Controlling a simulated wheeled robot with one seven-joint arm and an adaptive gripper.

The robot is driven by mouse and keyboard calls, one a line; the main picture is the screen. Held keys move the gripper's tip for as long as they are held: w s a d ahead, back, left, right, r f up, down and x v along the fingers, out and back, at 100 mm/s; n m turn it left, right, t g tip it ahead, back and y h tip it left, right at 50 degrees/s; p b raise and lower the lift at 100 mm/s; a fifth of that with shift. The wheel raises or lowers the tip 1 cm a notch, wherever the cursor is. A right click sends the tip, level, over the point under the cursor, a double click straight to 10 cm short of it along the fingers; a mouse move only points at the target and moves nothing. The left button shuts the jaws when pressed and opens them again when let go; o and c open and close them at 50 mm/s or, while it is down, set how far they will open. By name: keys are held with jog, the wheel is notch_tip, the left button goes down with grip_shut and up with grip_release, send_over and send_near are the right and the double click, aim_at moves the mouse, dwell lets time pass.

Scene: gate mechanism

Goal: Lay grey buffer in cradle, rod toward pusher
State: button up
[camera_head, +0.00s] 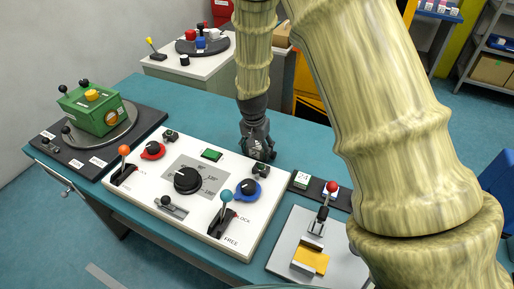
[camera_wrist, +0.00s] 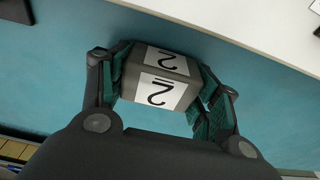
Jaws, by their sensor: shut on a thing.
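My gripper (camera_head: 258,150) points down over the teal table, just behind the far edge of the white control panel. In the wrist view my gripper (camera_wrist: 165,88) is shut on a grey block with white labels marked 2 (camera_wrist: 158,75), which I take to be the grey buffer. Its rod cannot be made out. In the head view the block is hardly visible among the dark fingers. A grey plate at lower right carries a yellow piece (camera_head: 311,258) in a small holder, perhaps the cradle, with a red-knobbed lever (camera_head: 326,203) behind it, perhaps the pusher.
The white panel (camera_head: 140,190) has several knobs and levers that stand up, including a blue-knobbed lever (camera_head: 225,198). A green box (camera_head: 92,108) sits on a turntable at left. My arm hides part of the right side. Bare teal table (camera_head: 190,105) lies behind the panel.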

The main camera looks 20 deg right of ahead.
jog(key=shift+f, duration=0.15)
jog(key=o, duration=1.2)
jog(key=shift+o, duration=0.2)
jog(key=shift+r, duration=0.2)
